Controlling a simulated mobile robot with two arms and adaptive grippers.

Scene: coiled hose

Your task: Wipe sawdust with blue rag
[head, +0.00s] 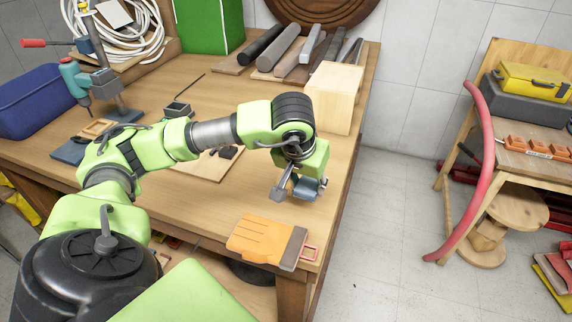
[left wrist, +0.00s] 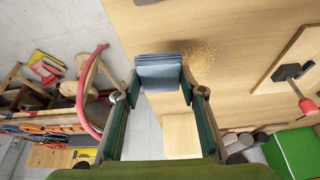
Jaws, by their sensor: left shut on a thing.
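My left gripper (head: 299,185) is over the right part of the wooden workbench (head: 205,95), close to its right edge. It is shut on the folded blue rag (head: 308,188). In the left wrist view the rag (left wrist: 158,72) sits between the two fingertips (left wrist: 160,88). A patch of fine tan sawdust (left wrist: 200,62) lies on the bench top right beside the rag in that view. I cannot make out the sawdust in the head view. Whether the rag touches the bench is unclear. My right gripper is not in view.
A pale wooden block (head: 335,97) stands behind the gripper. Bars (head: 285,50) lie at the back. A blue bin (head: 38,100) and a drill (head: 75,80) are at left. Floor is open to the right.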

